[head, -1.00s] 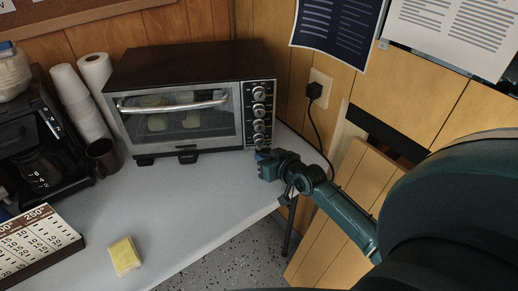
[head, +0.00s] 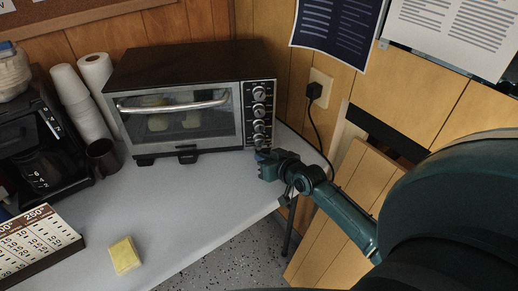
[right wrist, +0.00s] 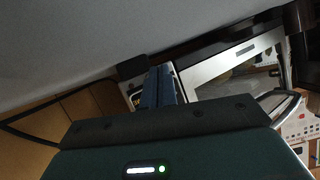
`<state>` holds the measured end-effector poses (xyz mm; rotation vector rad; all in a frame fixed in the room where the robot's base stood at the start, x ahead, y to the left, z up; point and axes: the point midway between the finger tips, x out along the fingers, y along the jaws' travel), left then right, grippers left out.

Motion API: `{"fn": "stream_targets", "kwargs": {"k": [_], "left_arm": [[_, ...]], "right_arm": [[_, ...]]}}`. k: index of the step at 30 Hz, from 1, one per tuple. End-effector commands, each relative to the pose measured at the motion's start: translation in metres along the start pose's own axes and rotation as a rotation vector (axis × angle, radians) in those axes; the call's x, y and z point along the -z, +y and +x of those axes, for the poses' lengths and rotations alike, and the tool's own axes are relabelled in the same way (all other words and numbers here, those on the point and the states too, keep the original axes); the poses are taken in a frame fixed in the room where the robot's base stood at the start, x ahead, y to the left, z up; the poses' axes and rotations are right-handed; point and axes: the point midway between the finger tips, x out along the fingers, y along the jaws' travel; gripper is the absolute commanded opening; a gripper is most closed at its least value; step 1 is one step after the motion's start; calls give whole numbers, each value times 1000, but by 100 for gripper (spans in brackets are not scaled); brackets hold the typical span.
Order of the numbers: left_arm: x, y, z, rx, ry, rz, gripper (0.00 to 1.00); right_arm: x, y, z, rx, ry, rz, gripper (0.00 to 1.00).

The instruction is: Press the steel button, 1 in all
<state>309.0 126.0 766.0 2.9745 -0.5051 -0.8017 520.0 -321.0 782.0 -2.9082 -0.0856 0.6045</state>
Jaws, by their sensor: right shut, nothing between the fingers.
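The toaster oven (head: 190,100) stands at the back of the grey counter. Its right-hand control panel (head: 271,98) carries a column of several steel-rimmed round controls. I cannot tell for sure which is the steel button; the lowest visible round control (head: 258,140) sits just above my right gripper (head: 263,157). That gripper is shut and empty, its fingertips at the bottom of the panel. They hide the panel's lower edge, and I cannot tell whether they touch it. In the right wrist view the closed blue fingers (right wrist: 160,86) point at the oven front (right wrist: 225,72). My left gripper is out of view.
A power cord (head: 318,125) hangs on the wall at right.

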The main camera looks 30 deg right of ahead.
Motion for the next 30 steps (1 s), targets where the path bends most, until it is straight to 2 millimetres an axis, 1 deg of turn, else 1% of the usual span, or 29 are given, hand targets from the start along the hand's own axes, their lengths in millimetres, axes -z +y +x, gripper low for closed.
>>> {"fn": "stream_targets", "kwargs": {"k": [13,21,30], "left_arm": [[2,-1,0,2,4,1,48],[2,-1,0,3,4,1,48],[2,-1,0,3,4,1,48]], "right_arm": [[0,0,0,0,0,0,0],[4,3,7,0,0,-1,0],[4,4,7,0,0,0,0]]}}
